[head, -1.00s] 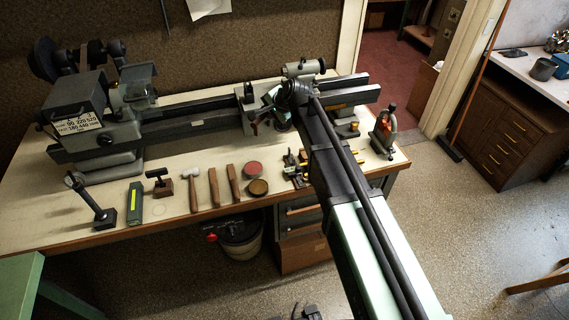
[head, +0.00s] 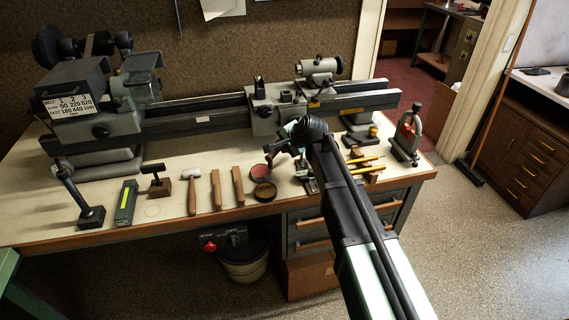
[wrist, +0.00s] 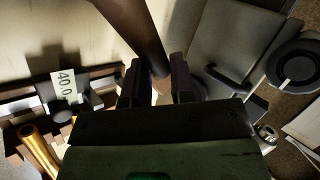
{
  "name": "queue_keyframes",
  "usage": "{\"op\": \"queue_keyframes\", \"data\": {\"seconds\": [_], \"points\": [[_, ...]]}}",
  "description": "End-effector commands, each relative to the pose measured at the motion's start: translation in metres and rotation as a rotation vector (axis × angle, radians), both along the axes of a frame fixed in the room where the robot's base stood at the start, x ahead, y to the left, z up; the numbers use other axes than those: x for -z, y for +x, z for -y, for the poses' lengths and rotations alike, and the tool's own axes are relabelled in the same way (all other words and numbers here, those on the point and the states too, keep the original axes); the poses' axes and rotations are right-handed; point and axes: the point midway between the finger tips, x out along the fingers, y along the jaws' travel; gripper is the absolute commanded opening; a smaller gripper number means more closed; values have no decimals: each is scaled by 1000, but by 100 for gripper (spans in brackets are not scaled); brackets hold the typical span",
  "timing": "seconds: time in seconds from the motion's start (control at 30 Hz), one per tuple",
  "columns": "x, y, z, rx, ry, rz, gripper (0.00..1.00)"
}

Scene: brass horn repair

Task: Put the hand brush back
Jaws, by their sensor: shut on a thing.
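In the wrist view my gripper (wrist: 158,84) is shut on a brown, rounded wooden piece (wrist: 137,28), which looks like the hand brush's handle. It runs from the top edge of the picture down between the two dark fingers. No bristles can be made out. In the head view my arm reaches over the bench (head: 160,222), and its end is right of two round tins, in front of the lathe carriage. The fingers and the held piece are mostly hidden there by my wrist.
A hammer (head: 191,190), two flat wooden pieces (head: 226,189) and the tins (head: 264,191) lie left of my wrist. Yellow rods (head: 368,164) on a rack and a red-and-grey device (head: 407,138) stand right. The lathe (head: 215,117) spans the back.

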Motion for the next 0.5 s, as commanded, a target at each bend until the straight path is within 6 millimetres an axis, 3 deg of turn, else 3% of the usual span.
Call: {"op": "queue_keyframes", "data": {"seconds": [0.1, 0.2, 0.5], "points": [[30, 0, 0, 0, 0, 0, 4], [45, 0, 0, 0, 0, 0, 4], [41, 0, 0, 0, 0, 0, 4]]}}
